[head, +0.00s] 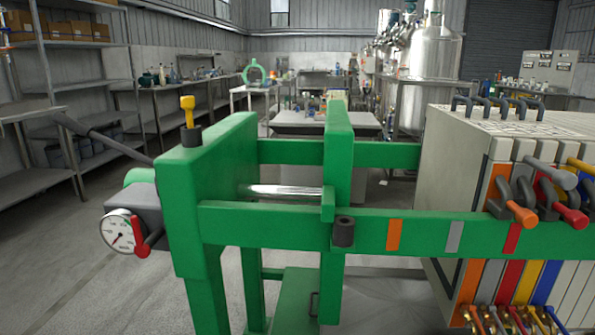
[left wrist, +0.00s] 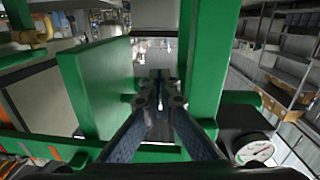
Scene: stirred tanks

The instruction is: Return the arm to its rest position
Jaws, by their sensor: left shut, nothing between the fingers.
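My left gripper (left wrist: 160,76) shows only in the left wrist view. Its two dark fingers reach up from the bottom of the picture and come together, shut and empty. A green plate (left wrist: 95,92) stands to the left of the fingers and a green upright (left wrist: 207,60) to their right. I cannot tell whether the fingers touch either one. In the head view no gripper shows. There the green press frame (head: 185,215) fills the middle, with a shiny rod (head: 285,191) between its end block and the green moving plate (head: 337,130). My right gripper is in neither view.
A dial gauge (head: 122,233) with a red valve handle sticks out at the press's left; the gauge also shows in the left wrist view (left wrist: 255,152). A dark lever (head: 105,138) rises behind it. Pale plates (head: 470,170) with coloured handles stand right. Floor at left is clear.

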